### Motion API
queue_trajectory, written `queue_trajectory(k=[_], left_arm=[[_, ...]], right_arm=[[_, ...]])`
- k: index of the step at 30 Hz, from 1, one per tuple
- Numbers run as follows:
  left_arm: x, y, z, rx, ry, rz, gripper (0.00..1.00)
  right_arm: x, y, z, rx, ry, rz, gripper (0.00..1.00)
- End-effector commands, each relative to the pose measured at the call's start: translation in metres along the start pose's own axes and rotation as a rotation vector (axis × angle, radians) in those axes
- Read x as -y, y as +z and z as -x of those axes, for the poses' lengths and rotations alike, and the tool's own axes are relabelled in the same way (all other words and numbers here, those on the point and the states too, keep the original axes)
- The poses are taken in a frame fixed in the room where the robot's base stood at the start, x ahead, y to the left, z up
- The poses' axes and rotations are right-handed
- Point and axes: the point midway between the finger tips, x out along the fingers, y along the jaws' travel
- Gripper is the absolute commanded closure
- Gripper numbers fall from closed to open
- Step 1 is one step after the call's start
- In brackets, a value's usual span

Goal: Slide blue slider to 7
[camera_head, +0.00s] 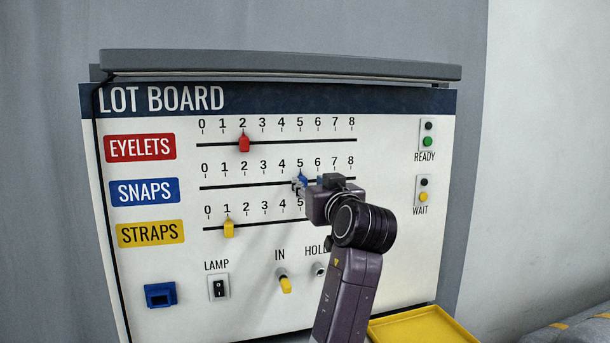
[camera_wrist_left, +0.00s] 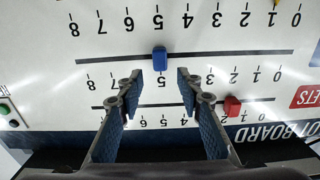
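The blue slider (camera_wrist_left: 160,59) sits on the SNAPS track at the 5 mark, seen upside down in the left wrist view. My left gripper (camera_wrist_left: 161,80) is open, with one blue-padded finger on each side of the slider's line and a clear gap to both. The slider lies just beyond the fingertips in that picture; whether the tips reach its depth I cannot tell. In the head view my left gripper (camera_head: 303,184) is at the SNAPS track near 5 and largely hides the slider. The 7 mark (camera_head: 334,164) is to its right. My right gripper is not in view.
The red slider (camera_head: 244,145) is at 2 on the EYELETS track above. The yellow slider (camera_head: 228,229) is at 1 on the STRAPS track below. A lamp switch (camera_head: 219,288) and IN knob (camera_head: 285,282) sit lower. A yellow tray (camera_head: 425,327) is below right.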

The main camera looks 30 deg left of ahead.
Motion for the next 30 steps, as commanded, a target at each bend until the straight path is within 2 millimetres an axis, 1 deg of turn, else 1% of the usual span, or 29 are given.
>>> queue_trajectory(k=[1,6,12,17,26,27,30], left_arm=[[0.001,-0.003,-0.009,0.002,-0.003,-0.004,0.67],[0.001,-0.001,-0.029,0.002,-0.002,-0.003,0.67],[0.000,0.001,-0.035,0.002,0.000,0.000,0.67],[0.000,0.001,-0.035,0.001,0.000,0.001,0.67],[0.000,0.001,-0.035,0.001,0.000,0.001,0.99],[0.000,0.001,-0.035,0.001,0.000,0.000,1.00],[0.000,0.001,-0.035,0.001,0.000,0.000,1.00]], right_arm=[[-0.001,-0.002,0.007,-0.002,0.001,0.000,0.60],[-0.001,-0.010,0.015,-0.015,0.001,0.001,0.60],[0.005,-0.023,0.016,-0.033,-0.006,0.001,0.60],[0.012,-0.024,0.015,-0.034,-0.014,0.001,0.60],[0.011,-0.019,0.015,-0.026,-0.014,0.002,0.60],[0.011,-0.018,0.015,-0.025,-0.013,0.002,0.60],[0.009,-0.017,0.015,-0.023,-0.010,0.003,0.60]])
